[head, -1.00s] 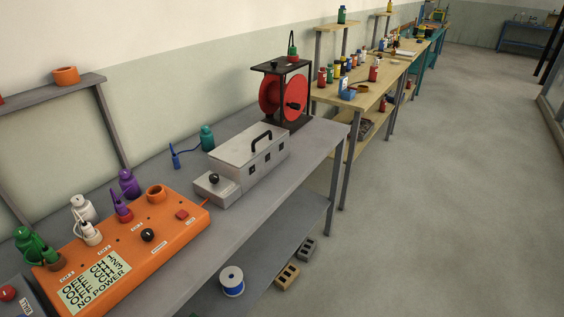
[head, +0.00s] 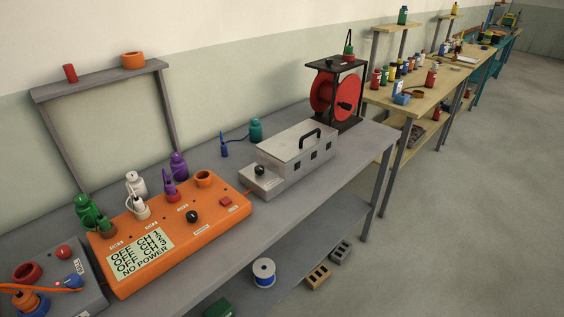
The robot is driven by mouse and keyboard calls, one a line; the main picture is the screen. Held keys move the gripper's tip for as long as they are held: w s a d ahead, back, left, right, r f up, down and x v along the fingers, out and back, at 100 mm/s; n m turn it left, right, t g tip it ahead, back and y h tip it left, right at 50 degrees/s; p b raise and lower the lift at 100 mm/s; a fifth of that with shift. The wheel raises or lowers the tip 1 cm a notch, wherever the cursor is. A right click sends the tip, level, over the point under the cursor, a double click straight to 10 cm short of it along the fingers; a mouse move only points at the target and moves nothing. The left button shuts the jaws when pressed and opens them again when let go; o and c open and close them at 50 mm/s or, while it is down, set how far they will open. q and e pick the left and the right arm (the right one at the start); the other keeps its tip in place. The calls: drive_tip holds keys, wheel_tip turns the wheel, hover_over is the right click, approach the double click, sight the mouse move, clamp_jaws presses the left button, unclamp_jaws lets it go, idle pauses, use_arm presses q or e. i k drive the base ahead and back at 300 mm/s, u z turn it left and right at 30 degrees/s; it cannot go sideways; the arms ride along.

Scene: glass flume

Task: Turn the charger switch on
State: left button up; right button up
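An orange charger box (head: 150,262) sits on the grey bench, with a display (head: 140,252) whose text includes "OFF", "CH" and "NO POWER". An orange ring-shaped socket (head: 204,179) is empty. Neither gripper is in view.
A grey metal box with a handle (head: 298,143) and a red reel in a black frame (head: 336,95) stand further along the bench. A grey unit with a red button (head: 63,252) is at the lower left. Open floor (head: 450,240) lies to the right.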

sight(259, 170)
drive_tip(key=z, duration=0.85)
drive_tip(key=i, duration=1.25)
drive_tip(key=u, duration=2.4)
